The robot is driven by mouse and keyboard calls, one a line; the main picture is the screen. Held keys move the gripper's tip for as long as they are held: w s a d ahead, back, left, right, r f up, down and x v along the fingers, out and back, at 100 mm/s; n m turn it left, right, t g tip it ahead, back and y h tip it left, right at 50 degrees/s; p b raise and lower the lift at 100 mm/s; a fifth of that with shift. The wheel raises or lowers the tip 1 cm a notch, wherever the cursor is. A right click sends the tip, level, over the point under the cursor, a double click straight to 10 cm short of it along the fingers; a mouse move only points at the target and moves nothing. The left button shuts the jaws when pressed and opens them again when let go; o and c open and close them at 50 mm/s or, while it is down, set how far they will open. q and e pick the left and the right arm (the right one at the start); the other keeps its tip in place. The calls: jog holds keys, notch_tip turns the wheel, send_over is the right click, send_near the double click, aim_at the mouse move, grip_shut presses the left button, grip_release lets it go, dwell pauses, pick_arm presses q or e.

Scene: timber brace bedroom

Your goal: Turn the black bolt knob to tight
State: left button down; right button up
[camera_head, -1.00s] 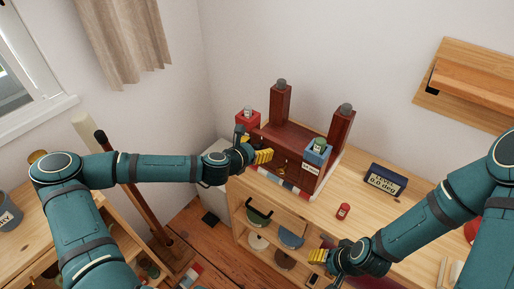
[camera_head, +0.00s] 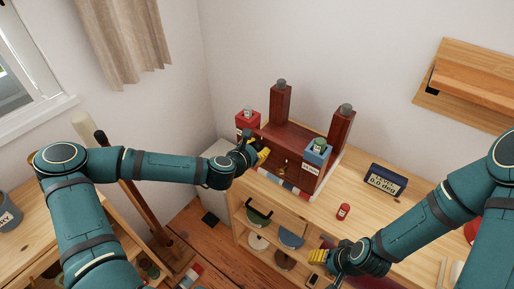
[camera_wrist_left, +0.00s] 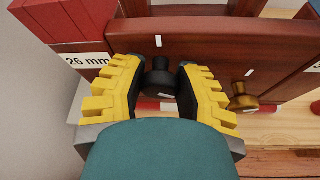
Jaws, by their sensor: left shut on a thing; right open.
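The black bolt knob (camera_wrist_left: 159,82) sits on the front of a dark red-brown timber frame (camera_head: 292,143). In the left wrist view it lies between the two yellow fingers of my left gripper (camera_wrist_left: 160,88), which is shut on it. In the head view my left gripper (camera_head: 263,154) is at the frame's left front and hides the knob. A brass knob (camera_wrist_left: 243,97) is to the right of the black one on the same timber. My right gripper (camera_head: 317,257) is open and empty, low over the bench front, away from the frame.
A red box (camera_head: 243,120) is at the frame's left and a blue box (camera_head: 317,155) at its right. A dark display reading about 0.0 deg (camera_head: 386,179) and a small red can (camera_head: 343,211) stand on the wooden bench (camera_head: 355,190). Shelves with bowls are below.

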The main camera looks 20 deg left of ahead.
pick_arm(q)
jog(key=m+y+b, duration=0.1)
jog(key=m, duration=0.1)
jog(key=shift+d+m+t+y, duration=0.1)
jog(key=shift+m+t+y, duration=0.2)
jog(key=shift+t, duration=0.1)
jog(key=shift+f+m+t+y+b, duration=0.15)
jog(key=shift+m+t+y+b, duration=0.45)
jog(key=shift+m, duration=0.4)
jog(key=m+b, duration=0.2)
jog(key=shift+t+y+b, duration=0.4)
jog(key=shift+m+t+y+b, duration=0.3)
jog(key=shift+m+t+b, duration=0.1)
jog(key=shift+m+b, duration=0.7)
jog(key=c, duration=0.6)
grip_release()
